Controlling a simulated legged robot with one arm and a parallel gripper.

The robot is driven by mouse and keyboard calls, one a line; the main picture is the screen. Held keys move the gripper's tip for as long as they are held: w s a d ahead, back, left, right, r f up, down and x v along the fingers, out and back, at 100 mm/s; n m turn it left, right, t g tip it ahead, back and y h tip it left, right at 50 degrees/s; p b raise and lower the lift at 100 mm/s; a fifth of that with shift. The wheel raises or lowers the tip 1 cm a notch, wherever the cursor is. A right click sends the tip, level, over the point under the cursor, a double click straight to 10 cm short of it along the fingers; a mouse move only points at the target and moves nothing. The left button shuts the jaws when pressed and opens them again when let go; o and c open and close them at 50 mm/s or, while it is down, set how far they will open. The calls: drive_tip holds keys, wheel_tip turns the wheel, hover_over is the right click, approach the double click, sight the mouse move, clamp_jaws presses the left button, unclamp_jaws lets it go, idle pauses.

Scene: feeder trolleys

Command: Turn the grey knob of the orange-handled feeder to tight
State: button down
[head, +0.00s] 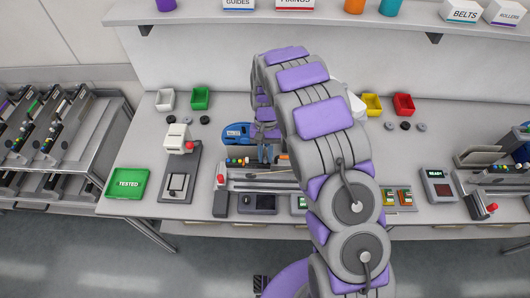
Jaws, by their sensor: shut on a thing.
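My gripper (265,154) points down at the middle of the bench, over a long grey feeder (265,177) lying in a fixture. A small orange part (284,157), seemingly its handle, shows just right of the fingers. Small coloured buttons (237,162) sit left of the fingers. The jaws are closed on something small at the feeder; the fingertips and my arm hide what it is. The grey knob cannot be made out, nor its setting. A blue rounded item (237,132) shows behind and left of the gripper.
A green TESTED tray (128,184) and a grey device with a white head (178,140) stand left. Small bins, white (165,99), green (201,98), yellow (372,104) and red (404,104), line the back. A READY display box (438,187) stands right. A trolley (60,135) holds feeders.

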drive_tip(key=shift+m+y, duration=0.4)
drive_tip(key=shift+m, duration=0.5)
drive_tip(key=c, duration=1)
unclamp_jaws()
drive_tip(key=shift+a, duration=0.2)
drive_tip(key=shift+d, duration=0.15)
